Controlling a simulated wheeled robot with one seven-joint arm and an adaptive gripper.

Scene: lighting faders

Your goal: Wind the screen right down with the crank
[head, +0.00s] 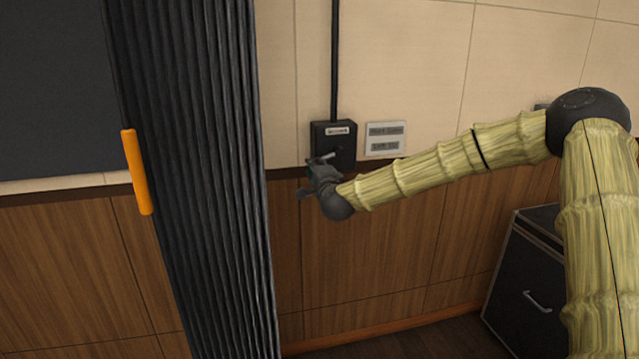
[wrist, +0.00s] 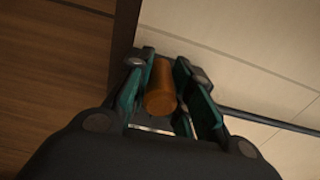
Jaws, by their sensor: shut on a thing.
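The black crank box (head: 345,135) is fixed to the wall in the head view, with a dark pipe running up from it. A short crank arm shows faintly at its lower front. My gripper (head: 310,180) is at the lower left of the box. In the wrist view my gripper (wrist: 165,85) is shut on the orange-brown crank handle (wrist: 161,92), which lies between the two green-lined fingers.
A black pleated curtain (head: 205,180) with an orange handle (head: 138,172) hangs left of the crank box. A black case (head: 525,275) stands on the floor at the lower right. The wall below the box is clear.

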